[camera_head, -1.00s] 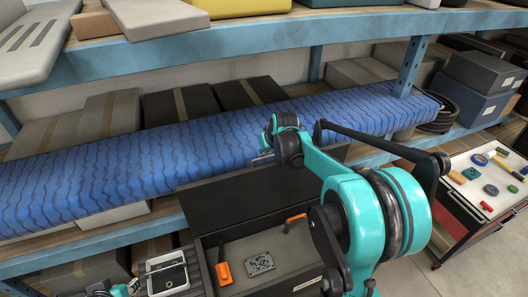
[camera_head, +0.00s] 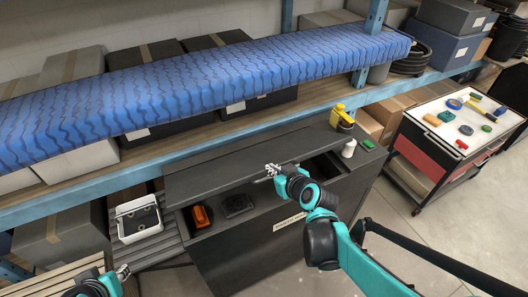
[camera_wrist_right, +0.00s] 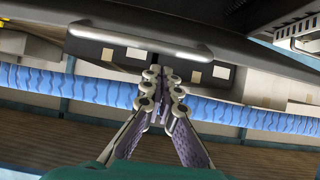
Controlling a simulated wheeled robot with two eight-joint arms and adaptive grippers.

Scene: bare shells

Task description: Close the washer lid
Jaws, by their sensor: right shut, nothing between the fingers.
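The washer (camera_head: 285,245) is a dark grey cabinet in the middle of the head view, with a label on its front. Its dark lid (camera_head: 215,165) is a long flat panel at the back of the top. Part of the opening (camera_head: 322,165) shows in front of the lid. My right gripper (camera_head: 272,171) is shut and empty at the lid's front edge; I cannot tell whether it touches. In the right wrist view its closed fingertips (camera_wrist_right: 164,72) lie just below a pale bar handle (camera_wrist_right: 140,40) on a dark panel. My left gripper (camera_head: 122,272) is at the lower left, its jaws unclear.
An orange item (camera_head: 201,215) and a dark item (camera_head: 237,205) lie in front of the lid. A white bin (camera_head: 138,222) stands left. A yellow item (camera_head: 342,116) and a white cup (camera_head: 349,149) stand at the right end.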

